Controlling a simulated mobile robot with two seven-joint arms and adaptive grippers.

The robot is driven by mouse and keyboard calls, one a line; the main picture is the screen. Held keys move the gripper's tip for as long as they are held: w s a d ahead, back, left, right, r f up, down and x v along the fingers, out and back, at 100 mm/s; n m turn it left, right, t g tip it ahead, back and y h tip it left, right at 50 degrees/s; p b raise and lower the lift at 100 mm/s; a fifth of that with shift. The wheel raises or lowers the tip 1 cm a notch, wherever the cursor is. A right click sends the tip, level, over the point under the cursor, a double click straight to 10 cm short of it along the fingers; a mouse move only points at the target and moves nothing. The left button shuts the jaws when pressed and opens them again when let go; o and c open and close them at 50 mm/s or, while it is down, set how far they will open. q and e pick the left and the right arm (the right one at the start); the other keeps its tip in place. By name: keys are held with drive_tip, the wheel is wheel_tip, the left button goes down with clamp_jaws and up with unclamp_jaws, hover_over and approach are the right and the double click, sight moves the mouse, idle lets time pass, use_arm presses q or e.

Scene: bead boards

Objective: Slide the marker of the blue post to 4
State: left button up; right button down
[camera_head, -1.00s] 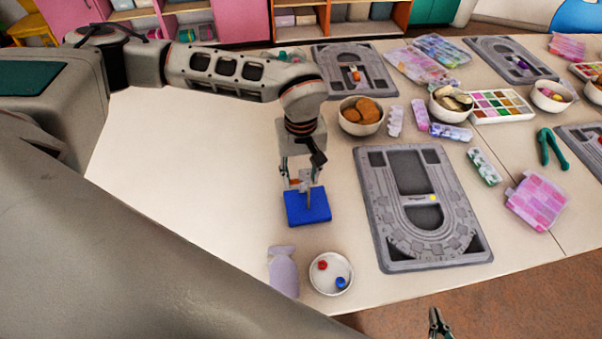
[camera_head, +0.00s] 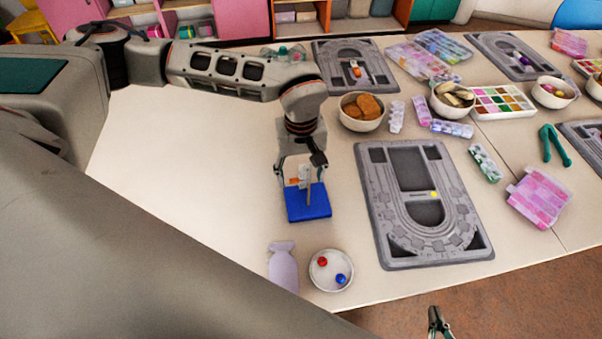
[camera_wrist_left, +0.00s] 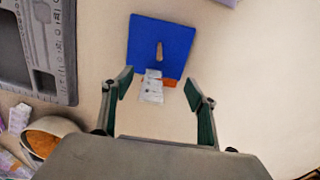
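The blue post has a flat blue base (camera_head: 310,212) on the table near the middle and a thin brown upright. The base also shows in the wrist view (camera_wrist_left: 142,38). A white piece with small marks (camera_wrist_left: 151,88) and an orange marker (camera_head: 293,181) are at the post; the marker partly shows beside the white piece in the wrist view (camera_wrist_left: 169,83). The numbers are too small to read. My left gripper (camera_head: 301,177) is open, its fingers apart on either side of the post. My right gripper (camera_head: 437,322) is at the bottom edge, beyond the table; its opening is unclear.
A grey bead board (camera_head: 375,232) lies right of the post. A white dish (camera_head: 322,284) with a red and a blue bead and a pale lilac bottle-shaped item (camera_head: 283,268) are in front. A bowl (camera_head: 361,124) stands behind. The table left of the post is clear.

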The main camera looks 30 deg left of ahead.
use_arm(q)
drive_tip(key=shift+r, duration=0.1)
wheel_tip(320, 180, up, 12)
idle(0.5)
